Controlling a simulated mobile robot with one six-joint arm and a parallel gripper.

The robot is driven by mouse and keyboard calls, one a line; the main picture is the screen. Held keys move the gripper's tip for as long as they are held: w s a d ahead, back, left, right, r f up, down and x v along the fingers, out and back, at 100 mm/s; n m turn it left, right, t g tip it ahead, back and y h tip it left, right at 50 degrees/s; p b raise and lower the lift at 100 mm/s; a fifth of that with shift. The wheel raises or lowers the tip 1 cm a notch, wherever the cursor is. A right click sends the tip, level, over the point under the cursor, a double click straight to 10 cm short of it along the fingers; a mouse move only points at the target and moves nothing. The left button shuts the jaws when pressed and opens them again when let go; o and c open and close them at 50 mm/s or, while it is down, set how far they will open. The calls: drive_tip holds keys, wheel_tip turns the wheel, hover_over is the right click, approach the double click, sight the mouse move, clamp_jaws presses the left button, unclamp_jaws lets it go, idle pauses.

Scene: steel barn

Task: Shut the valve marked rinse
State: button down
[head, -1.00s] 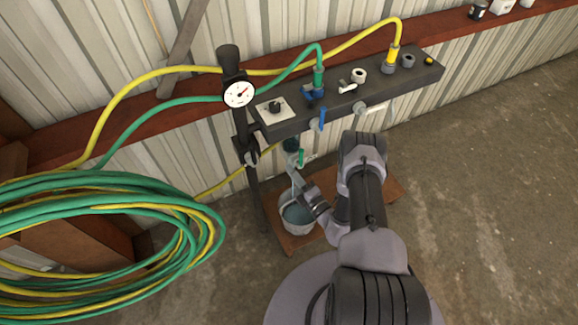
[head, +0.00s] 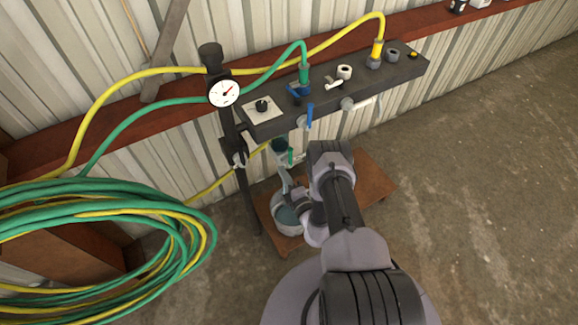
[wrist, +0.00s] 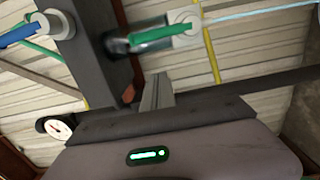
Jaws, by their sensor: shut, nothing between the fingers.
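No valve label is legible, so I cannot tell which valve is marked rinse. A green-lever valve (head: 291,156) hangs under the dark manifold (head: 345,97); its green lever (wrist: 160,36) lies lengthwise across the wrist view. A blue lever (head: 309,116) hangs on the manifold's front and shows in the wrist view (wrist: 22,33). Another blue lever (head: 299,90) and a white lever (head: 333,85) are on top. A white lever (head: 362,102) is on the front, right. My gripper (wrist: 157,92) is shut and empty, just below the green lever in the wrist view, apparently apart from it.
A bucket (head: 287,220) stands on a brown board (head: 373,185) below the manifold, partly hidden by my arm. A gauge (head: 224,93) is on the post at left. Green and yellow hoses (head: 110,190) coil at left. A pale streak (wrist: 260,10) runs from the green-lever valve. Floor at right is clear.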

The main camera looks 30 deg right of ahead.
sight(289, 163)
drive_tip(key=shift+w+d+b, duration=0.35)
drive_tip(key=shift+w+d, duration=0.45)
drive_tip(key=shift+d, duration=0.2)
drive_tip(key=shift+w+d+b, duration=0.3)
drive_tip(key=shift+w+d, duration=0.5)
drive_tip(key=shift+d, duration=0.15)
